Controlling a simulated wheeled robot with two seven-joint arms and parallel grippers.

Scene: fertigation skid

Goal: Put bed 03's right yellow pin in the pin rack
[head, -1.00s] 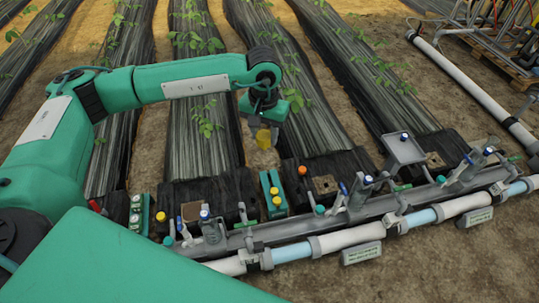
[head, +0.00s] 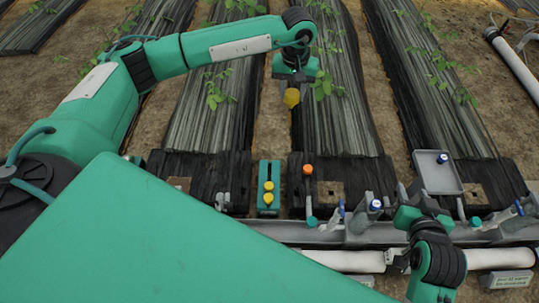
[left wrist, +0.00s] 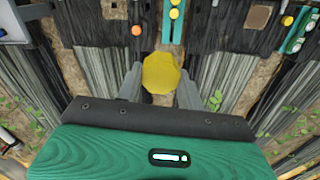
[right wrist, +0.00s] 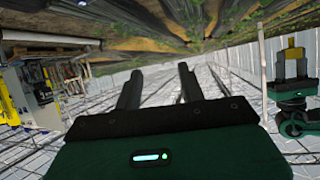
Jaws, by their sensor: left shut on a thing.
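My left gripper (head: 291,84) is shut on a yellow pin (head: 292,98), held in the air over the planting rows. The pin's wide yellow head fills the space between the fingers in the left wrist view (left wrist: 162,72). The teal pin rack (head: 268,197) stands nearer the pipe, below the held pin in the head view, with yellow pins showing in it. It also shows at the top of the left wrist view (left wrist: 181,30). My right gripper (head: 421,198) is over the pipe at the right; its fingers are apart and empty in the right wrist view (right wrist: 158,88).
An orange knob (head: 307,169) stands on the dark bed end right of the rack. Blue-topped valves (head: 375,206) and a grey tray (head: 437,172) line the channel. The rows behind are mostly clear.

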